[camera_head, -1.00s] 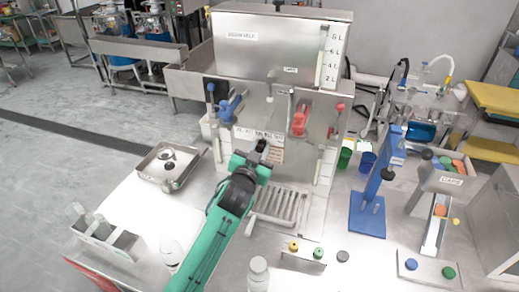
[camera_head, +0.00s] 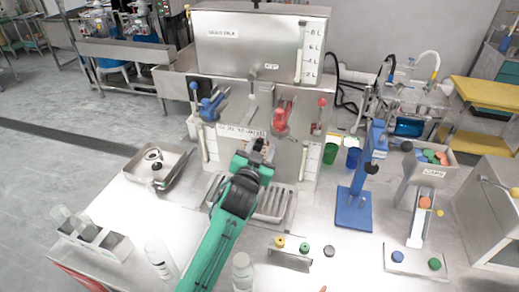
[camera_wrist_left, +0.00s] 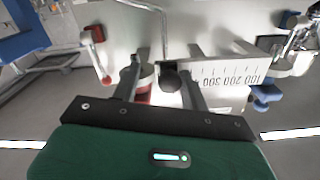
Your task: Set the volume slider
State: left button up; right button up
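The volume slider's white scale plate (camera_wrist_left: 225,74) shows the marks 100, 200 and 300 in the left wrist view. In the head view the scale (camera_head: 238,131) is on the front of the steel machine. A round dark knob (camera_wrist_left: 171,80) is at the 300 end of the scale. My left gripper (camera_wrist_left: 161,82) is open, with one finger on each side of the knob in that view; I cannot tell whether they touch it. In the head view my left gripper (camera_head: 257,148) is in front of the machine, near the scale's right end. My right gripper is not in view.
A blue lever (camera_head: 210,106) and a red lever (camera_head: 281,117) flank the scale. A slatted drip tray (camera_head: 271,203) is below my gripper. A blue press stand (camera_head: 353,208) stands to the right, and a metal tray (camera_head: 158,167) to the left.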

pick_arm(q)
jog(key=shift+a, duration=0.3)
jog(key=b+v, duration=0.4)
jog(key=v, duration=0.9)
jog(key=shift+s+d, duration=0.15)
jog(key=shift+s, duration=0.2)
